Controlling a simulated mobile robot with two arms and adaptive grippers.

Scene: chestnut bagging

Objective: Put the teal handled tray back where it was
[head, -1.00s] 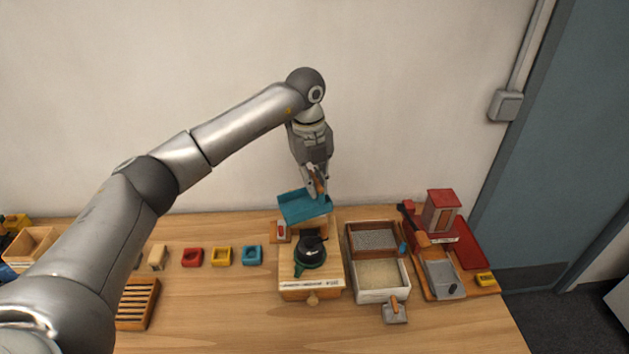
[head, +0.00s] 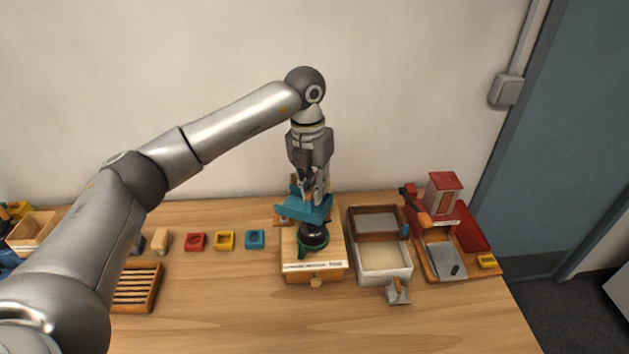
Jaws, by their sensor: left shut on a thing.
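The teal handled tray (head: 304,208) is in the head view, held above the back part of a wooden box with a drawer (head: 314,271). My left gripper (head: 316,192) points down and is shut on the tray from above. The tray partly covers the top of a black and green round device (head: 314,236) on the box. Whether the tray touches the box or the device, I cannot tell. The tray's handle is mostly hidden by the fingers. My right gripper is not in view.
A two-part box (head: 383,277) and a board with a small red house (head: 443,194) stand to the right. Red (head: 196,241), yellow (head: 225,240) and teal (head: 255,239) blocks and a slatted wooden rack (head: 137,288) are to the left. The front table is clear.

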